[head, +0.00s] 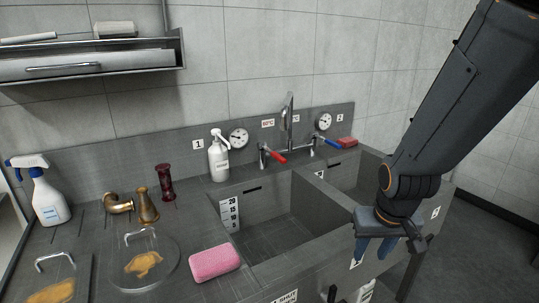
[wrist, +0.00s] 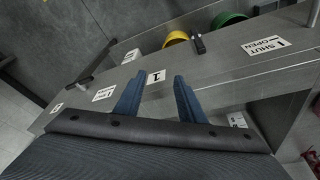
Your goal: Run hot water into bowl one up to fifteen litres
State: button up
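Bowl one (head: 283,233) is the left sink basin, under a plate marked 1 (head: 198,145). Its litre scale (head: 230,213) reads 20, 15, 10, 5 on the inner left wall; no water shows in the visible part. A red-handled tap (head: 272,157) and a blue-handled tap (head: 324,141) stand behind the basins, either side of the tall spout (head: 289,118). No stream shows at the spout. My gripper (head: 376,248) points down at the unit's front right, away from the taps. In the wrist view its blue fingers (wrist: 157,95) are apart with nothing between them.
A second basin (head: 352,177) lies to the right. A SHUT/OPEN label (wrist: 264,46) is on the front.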

jog(key=w+t, duration=0.1)
jog(key=w, duration=0.2)
jog(key=w+a+t, duration=0.1)
jog(key=w, duration=0.3)
jog(key=w+a+n+t, duration=0.1)
jog(key=w, duration=0.2)
jog(key=shift+w+r+y, duration=0.3)
jog(key=shift+w, duration=0.1)
jog(key=w+a+r+n+t+y, duration=0.15)
jog(key=w+a+t, duration=0.3)
jog(key=w, duration=0.55)
jog(key=n+t+y+p, duration=0.2)
jog(key=n+t+y, duration=0.2)
jog(key=y, duration=0.4)
send_near(273, 152)
jog(key=shift+s+d+f, duration=0.25)
jog(key=shift+s+d, duration=0.25)
jog(key=shift+d, duration=0.05)
jog(key=shift+w+a, duration=0.15)
jog(key=shift+a, duration=0.05)
jog(key=p+x, duration=0.2)
jog(key=x, duration=0.5)
jog(key=shift+w+a+r, duration=0.1)
grip_shut()
